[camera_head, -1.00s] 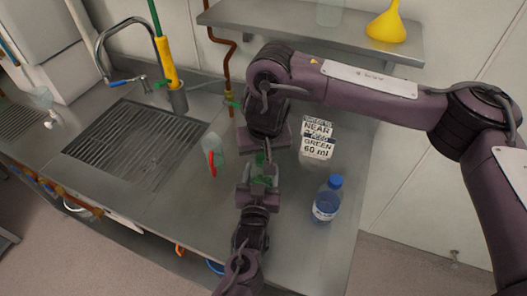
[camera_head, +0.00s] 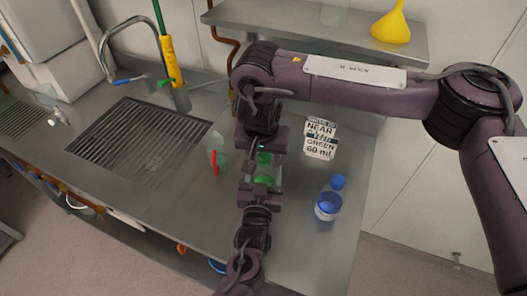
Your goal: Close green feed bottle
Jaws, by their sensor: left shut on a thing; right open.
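The green feed bottle (camera_head: 264,172) stands upright over the steel counter, between my two grippers in the head view. My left gripper (camera_head: 262,186) comes up from the bottom of the picture and is shut on the bottle's body. My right gripper (camera_head: 262,146) reaches in from the right and is just above the bottle's top. It is open, and its fingers partly hide the bottle's neck. I cannot tell whether a cap sits on the neck.
A clear jug with a red handle (camera_head: 215,163) stands left. The sink (camera_head: 135,140) is further left. A shelf (camera_head: 310,35) holds a yellow funnel (camera_head: 391,24).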

